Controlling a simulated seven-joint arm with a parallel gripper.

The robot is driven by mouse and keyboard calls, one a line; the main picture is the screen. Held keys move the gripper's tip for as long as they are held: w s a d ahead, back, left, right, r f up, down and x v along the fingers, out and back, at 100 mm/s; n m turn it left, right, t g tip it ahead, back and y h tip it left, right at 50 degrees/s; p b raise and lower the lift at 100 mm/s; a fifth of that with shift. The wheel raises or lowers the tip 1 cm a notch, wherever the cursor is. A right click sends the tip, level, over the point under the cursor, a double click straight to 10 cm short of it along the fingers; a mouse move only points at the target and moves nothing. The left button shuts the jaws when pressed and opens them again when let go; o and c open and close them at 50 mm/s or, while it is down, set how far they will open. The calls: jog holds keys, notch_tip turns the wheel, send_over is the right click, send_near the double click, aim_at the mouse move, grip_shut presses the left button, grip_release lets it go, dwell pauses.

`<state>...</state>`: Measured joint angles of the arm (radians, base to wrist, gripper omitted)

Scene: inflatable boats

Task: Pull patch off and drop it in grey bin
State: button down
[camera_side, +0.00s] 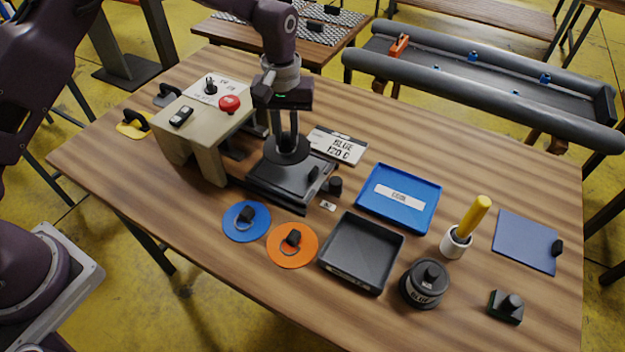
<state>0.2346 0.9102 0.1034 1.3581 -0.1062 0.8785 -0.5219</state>
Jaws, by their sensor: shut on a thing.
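My gripper (287,140) points straight down over a black press-like device (290,188) left of the table's middle. Its fingers are shut on a dark round piece (287,153), likely the patch, at the device's top. I cannot tell whether this piece touches the device below. The dark grey open bin (360,250) stands at the front middle, to the right of and nearer than my gripper, and looks empty. A blue disc (238,232) and an orange disc (283,257), each with a black grip on top, lie flat left of the bin.
A beige bench with a red button (229,103) stands close left of my gripper. A blue tray (420,215), white cup with yellow stick (456,243), black labelled pot (425,285) and blue sheet (525,240) lie to the right. A sign reading BLUE 120 C (338,146) lies behind.

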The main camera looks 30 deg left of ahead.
notch_tip(320, 180, up, 4)
jog(key=shift+f, duration=0.1)
jog(key=shift+n, duration=0.3)
jog(key=d, duration=0.1)
jog(key=d+r, duration=0.1)
jog(key=s+d, duration=0.1)
jog(key=shift+d+r, duration=0.2)
jog(key=shift+d, duration=0.15)
jog(key=s+d+n, duration=0.3)
jog(key=s+d, duration=0.2)
jog(key=d, duration=0.5)
jog(key=s+d+n, duration=0.2)
jog(key=s+d, duration=0.3)
jog(key=d, duration=0.5)
jog(key=f, duration=0.5)
jog(key=a+f, duration=0.1)
jog(key=f, duration=0.2)
jog(key=shift+w, duration=0.25)
send_over(359, 250)
jog(key=shift+f, duration=2.2)
jog(key=shift+f, duration=0.95)
jog(key=shift+c, duration=2.2)
grip_release()
